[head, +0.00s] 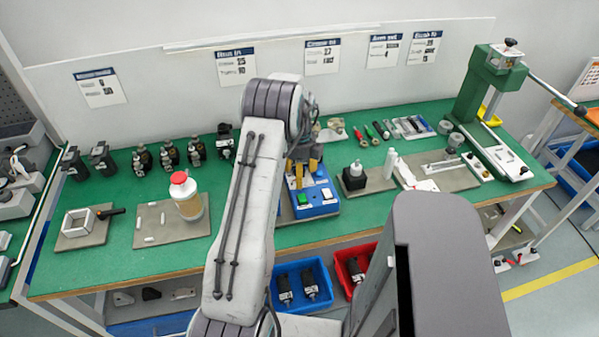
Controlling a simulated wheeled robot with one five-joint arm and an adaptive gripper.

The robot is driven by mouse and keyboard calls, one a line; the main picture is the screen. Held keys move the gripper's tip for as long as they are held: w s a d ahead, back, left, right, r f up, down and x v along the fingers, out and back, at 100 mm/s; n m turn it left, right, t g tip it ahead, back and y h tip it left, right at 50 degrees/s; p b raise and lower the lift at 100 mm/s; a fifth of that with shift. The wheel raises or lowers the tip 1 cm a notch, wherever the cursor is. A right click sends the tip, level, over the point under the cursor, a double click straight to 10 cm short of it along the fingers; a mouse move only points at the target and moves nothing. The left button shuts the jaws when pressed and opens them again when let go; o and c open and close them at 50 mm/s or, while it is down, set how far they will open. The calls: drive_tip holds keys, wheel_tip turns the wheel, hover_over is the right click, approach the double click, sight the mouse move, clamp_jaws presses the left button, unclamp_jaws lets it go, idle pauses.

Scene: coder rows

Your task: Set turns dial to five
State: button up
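A blue control box (318,209) sits on a small mat on the green bench, near the middle. It has a green button (302,199) and a pale button (326,194) on its top. My gripper (305,178) points down right over the back part of this box. Its yellowish fingertips hide what lies beneath them. I cannot tell whether they touch the box or whether they are open or shut. No turns dial can be made out clearly, and no numbers on the box are readable. My arm covers the area left of the box.
A jar with a red cap (187,196) stands on a mat to the left. A black bottle (355,177) and a white bottle (390,163) stand close on the right. A green press (487,85) is at the far right. Blue (323,302) and red bins sit below the bench.

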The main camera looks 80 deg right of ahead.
drive_tip(key=shift+c, duration=0.3)
drive_tip(key=c, duration=1.1)
drive_tip(key=shift+c, duration=0.2)
drive_tip(key=n+b, duration=0.1)
drive_tip(key=n, duration=0.2)
drive_tip(key=shift+f, duration=0.1)
drive_tip(key=shift+n+b, duration=0.7)
drive_tip(key=shift+n, duration=1.5)
drive_tip(key=o, duration=1.2)
